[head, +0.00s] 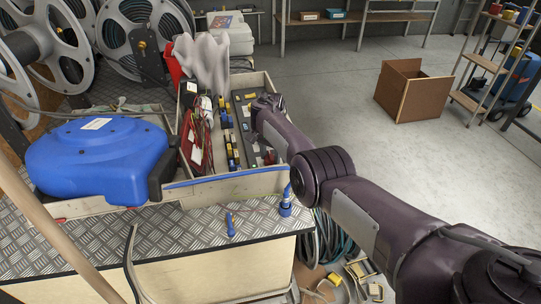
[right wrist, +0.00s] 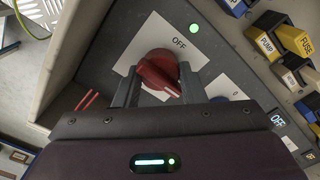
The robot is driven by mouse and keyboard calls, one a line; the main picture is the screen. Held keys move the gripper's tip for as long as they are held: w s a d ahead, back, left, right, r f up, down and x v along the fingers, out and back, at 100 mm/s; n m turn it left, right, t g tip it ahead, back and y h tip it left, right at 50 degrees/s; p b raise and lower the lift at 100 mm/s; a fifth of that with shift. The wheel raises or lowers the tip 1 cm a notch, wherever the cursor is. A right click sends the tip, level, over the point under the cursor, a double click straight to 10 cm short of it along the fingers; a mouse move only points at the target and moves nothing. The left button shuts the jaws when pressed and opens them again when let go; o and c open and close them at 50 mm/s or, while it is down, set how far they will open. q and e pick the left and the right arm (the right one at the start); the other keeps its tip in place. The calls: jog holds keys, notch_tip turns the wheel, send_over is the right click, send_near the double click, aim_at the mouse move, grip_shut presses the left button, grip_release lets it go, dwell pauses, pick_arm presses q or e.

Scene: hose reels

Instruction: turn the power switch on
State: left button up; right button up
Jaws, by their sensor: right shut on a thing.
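The power switch is a red rotary knob (right wrist: 158,68) on a white plate lettered OFF (right wrist: 180,42), on a dark grey panel (right wrist: 118,42) in the right wrist view. A pale mark shows on the knob's lower right side, pointing away from the OFF lettering. My right gripper (right wrist: 157,82) has one finger on each side of the knob and is shut on it. In the head view my right gripper (head: 268,106) is over the panel in the wooden tray, and hides the knob. My left gripper is not in view.
A small green light (right wrist: 195,28) glows beside the plate. Yellow and blue labelled blocks, including a FUSE block (right wrist: 295,40), are close on the right. A blue hose reel (head: 95,160) stands left of the tray (head: 225,187).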

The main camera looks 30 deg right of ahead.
aim_at(270, 155)
jog(key=o, duration=1)
notch_tip(270, 155, up, 8)
jog(key=shift+f+p, duration=0.1)
jog(key=shift+p, duration=0.9)
